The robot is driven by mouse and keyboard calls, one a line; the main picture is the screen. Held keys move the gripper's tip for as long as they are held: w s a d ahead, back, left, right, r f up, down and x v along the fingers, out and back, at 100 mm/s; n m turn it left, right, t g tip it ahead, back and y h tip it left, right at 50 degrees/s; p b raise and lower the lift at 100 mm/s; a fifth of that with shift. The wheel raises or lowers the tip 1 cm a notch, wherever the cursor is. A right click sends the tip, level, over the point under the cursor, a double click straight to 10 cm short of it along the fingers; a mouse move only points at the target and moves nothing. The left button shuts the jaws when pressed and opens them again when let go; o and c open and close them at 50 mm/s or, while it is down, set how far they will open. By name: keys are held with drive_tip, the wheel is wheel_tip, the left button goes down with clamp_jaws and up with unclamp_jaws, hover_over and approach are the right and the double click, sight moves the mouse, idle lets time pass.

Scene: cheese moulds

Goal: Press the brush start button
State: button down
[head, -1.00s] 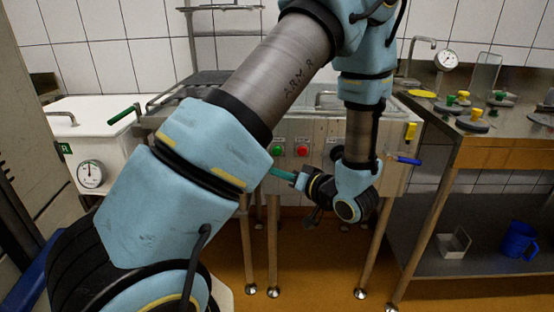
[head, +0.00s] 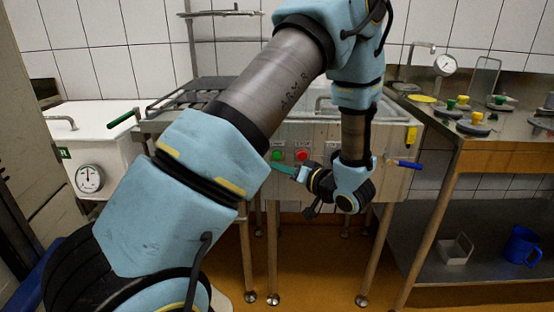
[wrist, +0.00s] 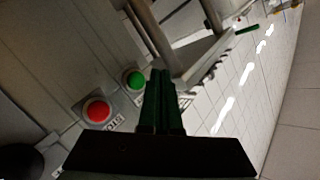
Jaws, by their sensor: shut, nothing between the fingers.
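The green button (head: 277,155) and the red button (head: 302,155) sit side by side on the front panel of the steel sink unit (head: 322,134). In the wrist view the green button (wrist: 134,80) is just left of the fingertips, and the red button (wrist: 97,111) is further left and lower. A label below the red one appears to read STOP; the green one's label is mostly hidden. My gripper (head: 275,167) is shut and empty, its tips just below the green button in the head view. In the wrist view my gripper (wrist: 158,78) shows dark green fingers held together; contact cannot be told.
A white vat with a gauge (head: 90,178) and a green-handled lever (head: 124,117) stands left. A steel table (head: 475,150) with several moulds is right. A blue-handled valve (head: 408,165) juts from the panel's right.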

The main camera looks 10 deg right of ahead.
drive_tip(key=shift+w+d+p, duration=0.15)
drive_tip(key=shift+w+p, duration=0.05)
drive_tip(key=shift+w, duration=0.6)
drive_tip(key=shift+w+d+p, duration=0.15)
drive_tip(key=shift+w, duration=0.6)
drive_tip(key=shift+w, duration=0.15)
idle(0.8)
drive_tip(key=shift+w+p, duration=0.3)
drive_tip(key=shift+w+d, duration=0.15)
drive_tip(key=shift+w, duration=0.3)
idle(0.8)
drive_tip(key=shift+s, duration=0.1)
drive_tip(key=shift+s+a+p, duration=0.2)
drive_tip(key=shift+s+p, duration=0.3)
drive_tip(key=shift+s, duration=0.3)
drive_tip(key=shift+s+a+p, duration=0.25)
drive_tip(key=shift+s+p, duration=0.05)
drive_tip(key=shift+s, duration=0.95)
drive_tip(key=shift+s+a+p, duration=0.2)
drive_tip(key=shift+s+p, duration=0.1)
drive_tip(key=shift+s, duration=0.9)
